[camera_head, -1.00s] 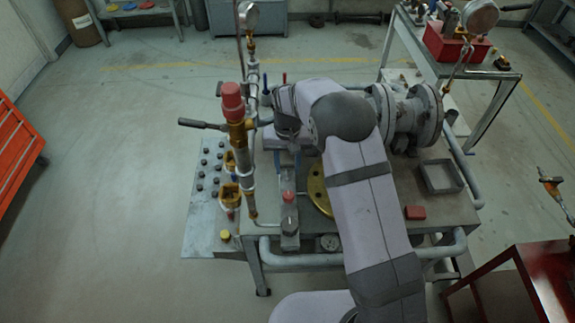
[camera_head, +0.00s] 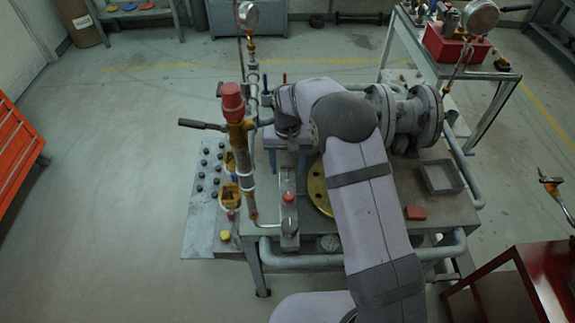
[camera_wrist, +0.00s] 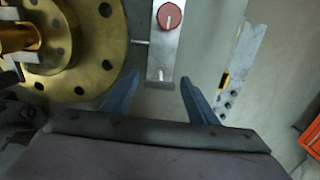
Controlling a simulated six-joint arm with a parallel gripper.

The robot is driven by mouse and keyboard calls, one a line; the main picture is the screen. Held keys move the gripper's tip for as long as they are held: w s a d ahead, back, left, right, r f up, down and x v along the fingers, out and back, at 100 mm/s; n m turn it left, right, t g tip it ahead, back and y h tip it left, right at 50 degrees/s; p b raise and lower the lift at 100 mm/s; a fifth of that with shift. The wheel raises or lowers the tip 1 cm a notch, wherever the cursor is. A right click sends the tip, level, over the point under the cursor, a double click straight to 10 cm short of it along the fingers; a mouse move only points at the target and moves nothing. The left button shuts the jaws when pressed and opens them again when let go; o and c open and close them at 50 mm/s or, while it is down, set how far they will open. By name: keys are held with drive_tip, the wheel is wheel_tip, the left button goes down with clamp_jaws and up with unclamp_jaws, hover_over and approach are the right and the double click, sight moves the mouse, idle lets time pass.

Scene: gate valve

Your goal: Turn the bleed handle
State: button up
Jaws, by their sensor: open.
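A grey metal block (camera_head: 289,226) with a round red knob (camera_head: 289,197) stands near the front of the bench. In the wrist view the same block (camera_wrist: 168,45) carries the red knob (camera_wrist: 170,16) with a white pointer, and a small pale pin (camera_wrist: 160,76) rises near its close end. My gripper (camera_wrist: 160,79) is open and empty, its blue fingers apart on either side of that close end. I cannot tell for sure which part is the bleed handle; a grey lever (camera_head: 202,125) sticks out left from the red-capped valve (camera_head: 233,104).
A brass flange (camera_head: 318,190) lies beside the block, partly behind my arm; it also shows in the wrist view (camera_wrist: 95,62). An upright pipe with a gauge (camera_head: 248,15) stands left.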

drive_tip(key=shift+r+b, duration=0.95)
drive_tip(key=shift+r, duration=2.65)
drive_tip(key=s+d, duration=0.4)
drive_tip(key=s, duration=0.5)
drive_tip(key=s+d, duration=0.4)
drive_tip(key=s, duration=0.5)
drive_tip(key=s+d+f, duration=0.1)
drive_tip(key=s+d, duration=0.3)
drive_tip(key=s, duration=0.5)
drive_tip(key=shift+d, duration=0.4)
